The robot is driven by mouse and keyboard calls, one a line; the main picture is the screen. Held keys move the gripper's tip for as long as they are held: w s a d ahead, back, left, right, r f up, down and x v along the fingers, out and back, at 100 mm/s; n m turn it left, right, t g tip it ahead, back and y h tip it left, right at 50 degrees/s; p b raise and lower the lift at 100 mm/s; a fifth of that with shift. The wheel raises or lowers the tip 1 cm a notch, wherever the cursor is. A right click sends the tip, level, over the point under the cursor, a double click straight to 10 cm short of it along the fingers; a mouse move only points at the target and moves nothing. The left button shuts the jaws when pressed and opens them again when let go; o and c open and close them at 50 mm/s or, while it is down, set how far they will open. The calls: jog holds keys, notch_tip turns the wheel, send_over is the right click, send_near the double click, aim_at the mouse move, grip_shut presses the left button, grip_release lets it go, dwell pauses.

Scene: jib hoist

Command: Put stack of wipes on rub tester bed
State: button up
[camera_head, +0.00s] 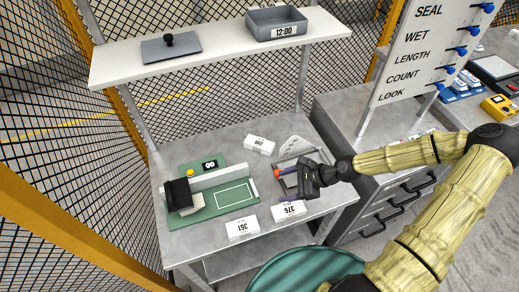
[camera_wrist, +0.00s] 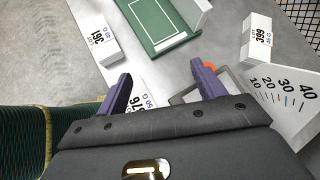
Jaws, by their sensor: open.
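Three white labelled stacks of wipes lie on the grey bench: 361 (camera_head: 242,229), 376 (camera_head: 290,210) and 399 (camera_head: 259,144). The wrist view shows 361 (camera_wrist: 93,40) at left, 399 (camera_wrist: 257,38) at right, and 376 (camera_wrist: 142,97) partly hidden by the left finger and gripper body. The green rub tester (camera_head: 213,196) has a white-outlined bed (camera_head: 236,195), empty; its near part also shows in the wrist view (camera_wrist: 157,22). My gripper (camera_head: 284,184) is open above the bench, fingers pointing toward the tester (camera_wrist: 161,70), with nothing visibly held.
A black block (camera_head: 178,193) sits at the tester's left end. A fan-shaped scale (camera_wrist: 284,95) and a grey frame with an orange part (camera_wrist: 184,98) lie by the right finger. A shelf (camera_head: 220,45) overhangs the back.

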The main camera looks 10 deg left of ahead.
jog(key=s+d+f+n+h, duration=0.1)
jog(key=s+d+n+g+h+b, duration=0.1)
jog(key=s+d+f+n+h, duration=0.1)
jog(key=n, duration=0.1)
jog(key=shift+s+d+f+b, duration=0.15)
jog(key=shift+s+f+b, duration=0.15)
jog(key=shift+s+b, duration=0.1)
jog(key=s+d+r+n+t+h+b, duration=0.2)
jog(key=s+d+r+n+h+b, duration=0.2)
jog(key=r+n, duration=0.8)
jog(key=d+h+b, duration=0.2)
jog(key=d, duration=0.2)
jog(key=shift+r+t+h, duration=0.2)
jog(key=shift+t+h, duration=0.1)
jog(key=shift+c, duration=0.4)
